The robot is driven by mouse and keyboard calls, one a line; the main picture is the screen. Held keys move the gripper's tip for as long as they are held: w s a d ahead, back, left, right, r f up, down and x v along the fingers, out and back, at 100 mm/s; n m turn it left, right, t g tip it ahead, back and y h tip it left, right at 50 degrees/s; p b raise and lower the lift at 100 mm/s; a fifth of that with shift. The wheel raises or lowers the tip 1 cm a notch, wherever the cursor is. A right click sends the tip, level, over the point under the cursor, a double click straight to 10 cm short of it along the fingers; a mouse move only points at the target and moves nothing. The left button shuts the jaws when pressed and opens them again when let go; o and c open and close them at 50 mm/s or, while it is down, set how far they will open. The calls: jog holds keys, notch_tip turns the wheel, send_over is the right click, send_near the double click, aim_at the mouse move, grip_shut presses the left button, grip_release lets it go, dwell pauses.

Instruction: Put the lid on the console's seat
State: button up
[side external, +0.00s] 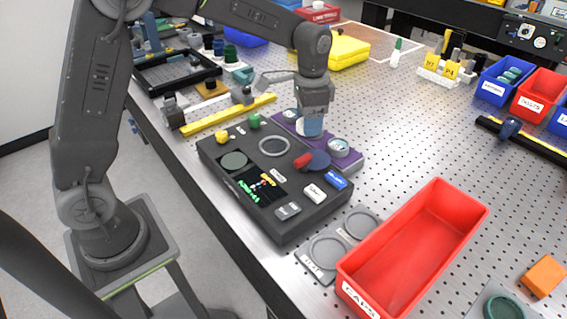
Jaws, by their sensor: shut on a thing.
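The dark console (310,225) lies flat on the perforated bench, with a pale ring that looks like a seat (274,146) on its top and a dark green disc (234,161) beside it. My gripper (312,122) points down behind the console's far edge, over the purple rack (353,160). It is shut on a small blue-and-white piece (311,128), which I take for the lid; the jaws hide much of it. I cannot tell whether the piece touches the rack. The seat is left of my gripper and looks empty.
Round pieces, one at the rack's right (339,145), flank the gripper. A red bin (440,215) stands at right; a yellow bar (230,113) lies behind left.

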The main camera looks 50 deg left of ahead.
jog(key=a, duration=0.2)
jog(key=a+n, duration=0.2)
jog(key=a, duration=0.1)
jog(key=shift+s+a+f, duration=0.15)
jog(key=shift+s+a, duration=0.15)
jog(key=shift+s, duration=0.1)
notch_tip(320, 180, up, 4)
send_over(274, 147)
jog(key=shift+m, duration=0.4)
jog(key=shift+f, duration=3.5)
jog(key=shift+f, duration=0.55)
jog(key=o, duration=1)
jog(key=shift+c, duration=0.2)
